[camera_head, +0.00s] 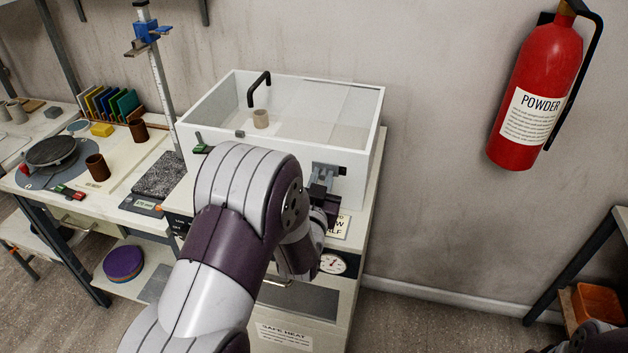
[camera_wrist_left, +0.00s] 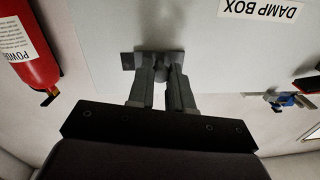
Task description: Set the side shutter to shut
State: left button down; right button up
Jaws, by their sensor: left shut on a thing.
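The white damp box (camera_head: 215,105) with a clear lid stands on the bench against the wall. A small grey side shutter (camera_head: 326,169) sits on its front wall near the right end, with a dark piece at its right. My left gripper (camera_head: 322,187) reaches this shutter, partly hidden by my own arm. In the left wrist view, my left gripper (camera_wrist_left: 161,72) is shut on the shutter's small dark knob (camera_wrist_left: 162,73), against the grey shutter plate (camera_wrist_left: 128,61).
A beige cup (camera_head: 261,118) stands inside the box under the lid with a black handle (camera_head: 258,88). A height gauge (camera_head: 160,85) stands left of the box. A red fire extinguisher (camera_head: 537,95) hangs on the wall at the right.

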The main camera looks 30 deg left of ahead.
pick_arm(q)
jog(key=shift+w+d, duration=0.15)
jog(key=shift+d, duration=0.5)
jog(key=shift+w+d, duration=0.15)
jog(key=shift+d, duration=0.45)
jog(key=shift+a, duration=0.25)
jog(key=c, duration=1)
grip_release()
jog(key=shift+d, duration=0.3)
jog(key=shift+s, duration=0.5)
jog(key=b+v, duration=0.1)
jog(key=v, duration=1)
jog(key=shift+s+d, duration=0.15)
jog(key=shift+s, duration=0.2)
pick_arm(e)
jog(key=shift+w+d+f, duration=0.15)
jog(key=shift+d+f, duration=0.5)
jog(key=shift+f, duration=0.2)
